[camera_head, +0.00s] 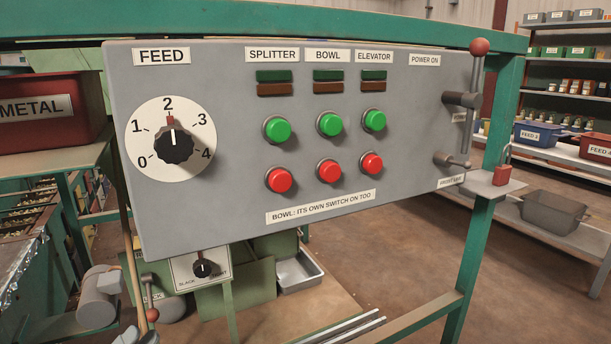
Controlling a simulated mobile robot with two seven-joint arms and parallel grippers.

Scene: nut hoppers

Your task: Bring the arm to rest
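The grey control panel (230,225) fills the middle of the head view. Its FEED dial (173,146) points at 2. Green buttons (330,123) sit above red buttons (329,170), under the SPLITTER, BOWL and ELEVATOR labels. The POWER ON lever (475,72) stands upright with its red ball at the top. A small grey part at the bottom left edge may be my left gripper (126,337); it is cut off, and its fingers cannot be made out. No gripper touches the panel. My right gripper does not show.
A green frame (482,240) surrounds the panel. A red METAL bin (50,112) stands at left. A red padlock (502,174) is on a small ledge at right. Below are a small knob box (202,268) and a metal tray (299,270). Shelves with bins stand at back right.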

